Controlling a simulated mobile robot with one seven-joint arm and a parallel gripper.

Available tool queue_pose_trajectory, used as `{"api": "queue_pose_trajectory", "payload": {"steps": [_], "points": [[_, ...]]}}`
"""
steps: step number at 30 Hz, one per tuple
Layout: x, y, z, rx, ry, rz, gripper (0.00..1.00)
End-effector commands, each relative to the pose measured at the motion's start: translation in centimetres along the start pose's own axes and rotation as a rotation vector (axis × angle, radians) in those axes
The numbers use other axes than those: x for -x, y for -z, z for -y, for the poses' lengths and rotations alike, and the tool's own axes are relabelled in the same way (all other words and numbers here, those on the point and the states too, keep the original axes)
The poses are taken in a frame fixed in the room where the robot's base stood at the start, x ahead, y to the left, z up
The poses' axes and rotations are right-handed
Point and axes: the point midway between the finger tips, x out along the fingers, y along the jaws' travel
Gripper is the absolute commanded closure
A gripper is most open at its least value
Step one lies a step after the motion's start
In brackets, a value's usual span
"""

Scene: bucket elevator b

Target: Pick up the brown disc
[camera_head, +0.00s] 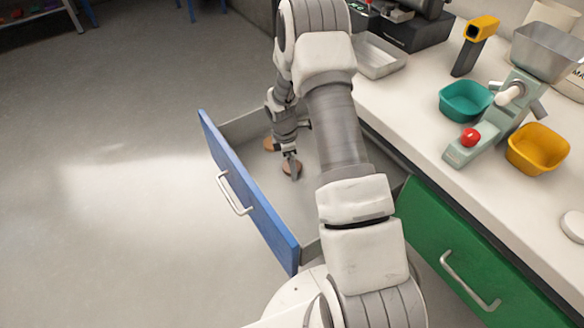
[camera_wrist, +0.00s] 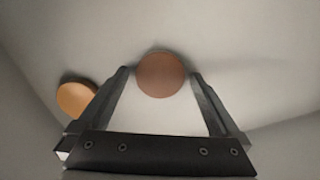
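The brown disc (camera_wrist: 161,75) lies on the drawer floor, centred between the tips of my gripper (camera_wrist: 160,78) in the wrist view. The fingers are spread apart, with a gap on each side of the disc. A lighter, orange-brown disc (camera_wrist: 76,101) lies to the left, outside the left finger and partly hidden by it. In the head view, one disc (camera_head: 291,168) is under my gripper (camera_head: 290,157), and another disc (camera_head: 269,144) lies up and left. The gripper's height above the floor is hard to tell.
The blue-fronted drawer (camera_head: 249,193) is pulled open, its walls around the gripper. A closed green drawer (camera_head: 480,255) is at right. The counter above holds a teal bin (camera_head: 465,101), a yellow bin (camera_head: 537,149) and a pale green device with a red knob (camera_head: 470,136).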

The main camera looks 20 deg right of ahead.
Motion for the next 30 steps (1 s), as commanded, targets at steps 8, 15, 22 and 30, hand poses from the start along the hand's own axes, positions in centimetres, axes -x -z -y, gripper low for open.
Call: {"api": "queue_pose_trajectory", "payload": {"steps": [8, 15, 22, 30], "points": [[0.0, 0.0, 0.0, 0.0, 0.0, 0.0, 0.52], [0.1, 0.0, 0.0, 0.0, 0.0, 0.0, 0.83], [0.8, -0.1, -0.1, -0.001, -0.002, 0.0, 0.82], [6.0, -0.7, -0.1, -0.001, -0.003, -0.001, 0.82]]}}
